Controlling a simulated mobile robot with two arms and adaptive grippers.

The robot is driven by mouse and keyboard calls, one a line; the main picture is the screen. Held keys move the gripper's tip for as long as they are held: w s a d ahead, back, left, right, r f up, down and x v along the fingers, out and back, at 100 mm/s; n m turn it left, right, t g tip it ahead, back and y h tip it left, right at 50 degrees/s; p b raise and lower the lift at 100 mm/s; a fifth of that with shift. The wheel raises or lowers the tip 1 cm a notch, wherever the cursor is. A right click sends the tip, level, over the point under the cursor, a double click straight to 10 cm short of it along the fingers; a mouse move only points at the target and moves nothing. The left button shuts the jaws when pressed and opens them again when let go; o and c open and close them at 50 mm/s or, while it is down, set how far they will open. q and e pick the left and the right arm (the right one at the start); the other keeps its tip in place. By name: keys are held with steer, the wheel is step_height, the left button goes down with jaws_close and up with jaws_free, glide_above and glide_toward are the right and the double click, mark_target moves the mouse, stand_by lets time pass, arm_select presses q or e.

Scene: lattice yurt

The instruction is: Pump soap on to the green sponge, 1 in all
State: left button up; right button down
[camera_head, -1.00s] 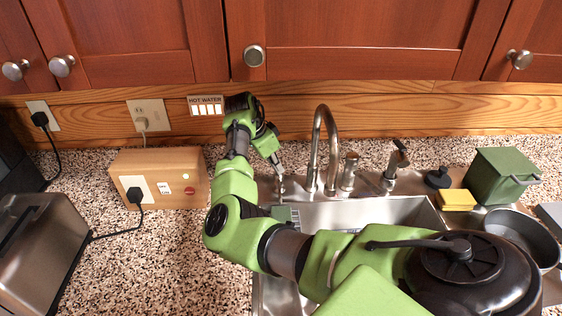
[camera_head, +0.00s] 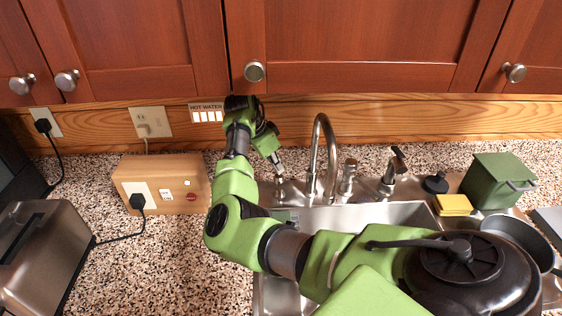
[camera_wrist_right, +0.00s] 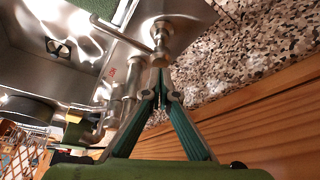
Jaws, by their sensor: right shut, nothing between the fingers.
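The metal soap pump (camera_head: 280,188) stands at the back left of the sink rim. In the right wrist view the pump (camera_wrist_right: 161,35) has a round head and a thin spout reaching left, over a green surface (camera_wrist_right: 95,6) that looks like the green sponge. In the head view the sponge (camera_head: 285,216) shows partly at the sink's back left corner, mostly behind my arm. My right gripper (camera_head: 277,165) is shut and empty, fingers pointing down at the pump. In the wrist view its fingertips (camera_wrist_right: 160,78) are at the pump; I cannot tell whether they touch. My left gripper is not in view.
A tall faucet (camera_head: 318,150), a metal fitting (camera_head: 347,177) and a lever (camera_head: 391,172) stand right of the pump. Farther right are a yellow sponge (camera_head: 453,205), a green box (camera_head: 498,180) and a pan (camera_head: 520,240). A wooden box (camera_head: 160,184) and toaster (camera_head: 40,255) stand left.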

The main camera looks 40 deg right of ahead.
steer(key=shift+r, duration=0.1)
step_height(320, 180, up, 6)
steer(key=p, duration=0.5)
steer(key=shift+p, duration=0.3)
stand_by(0.3)
